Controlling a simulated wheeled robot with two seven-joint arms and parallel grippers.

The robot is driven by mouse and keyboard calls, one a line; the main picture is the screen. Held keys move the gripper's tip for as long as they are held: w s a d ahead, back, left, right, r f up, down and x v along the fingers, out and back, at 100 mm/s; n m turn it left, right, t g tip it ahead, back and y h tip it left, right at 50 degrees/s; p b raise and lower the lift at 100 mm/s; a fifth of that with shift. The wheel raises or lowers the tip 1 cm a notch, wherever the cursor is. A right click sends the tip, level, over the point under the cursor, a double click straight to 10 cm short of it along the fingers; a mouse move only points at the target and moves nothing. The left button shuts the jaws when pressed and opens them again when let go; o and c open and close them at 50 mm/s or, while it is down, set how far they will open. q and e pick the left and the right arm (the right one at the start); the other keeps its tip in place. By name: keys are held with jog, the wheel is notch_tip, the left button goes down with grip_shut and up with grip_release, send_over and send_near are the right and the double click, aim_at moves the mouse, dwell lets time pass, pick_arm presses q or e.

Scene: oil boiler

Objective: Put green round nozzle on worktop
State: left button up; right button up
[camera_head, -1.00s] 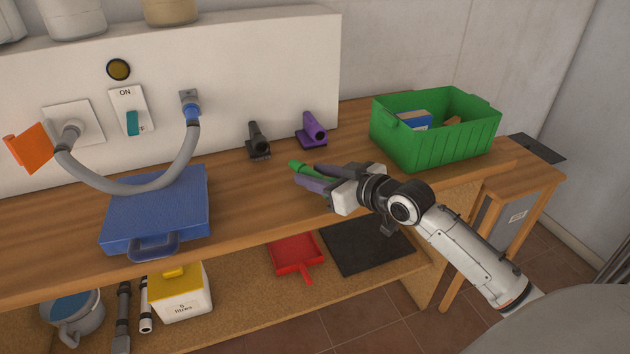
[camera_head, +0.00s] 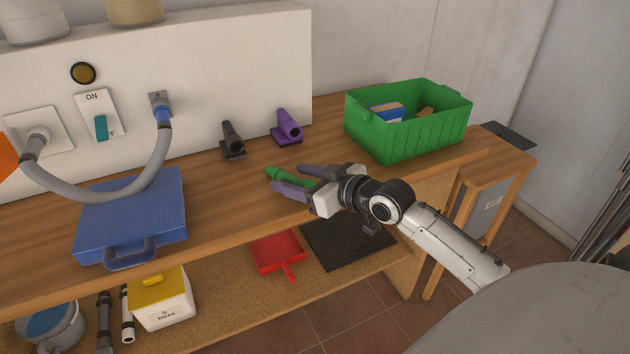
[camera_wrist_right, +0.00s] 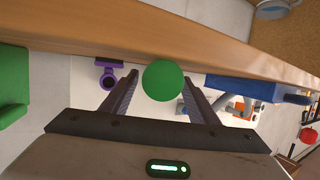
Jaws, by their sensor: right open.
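The green round nozzle (camera_head: 275,173) is at the front part of the wooden worktop (camera_head: 215,200). Its narrow end points left, and its other end lies between my right gripper's fingers. My right gripper (camera_head: 283,178) is open around it, with a purple-grey finger on each side. In the right wrist view the nozzle (camera_wrist_right: 162,80) shows as a green disc between the two spread fingers (camera_wrist_right: 160,92). I cannot tell whether the nozzle rests fully on the wood. My left gripper is not in view.
A black nozzle (camera_head: 232,140) and a purple nozzle (camera_head: 287,128) stand behind on the worktop. A green crate (camera_head: 410,133) is at the right, a blue case (camera_head: 130,215) at the left. A lower shelf holds a red dustpan (camera_head: 277,252) and a black mat (camera_head: 345,242).

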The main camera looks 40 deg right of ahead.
jog(key=v, duration=1.1)
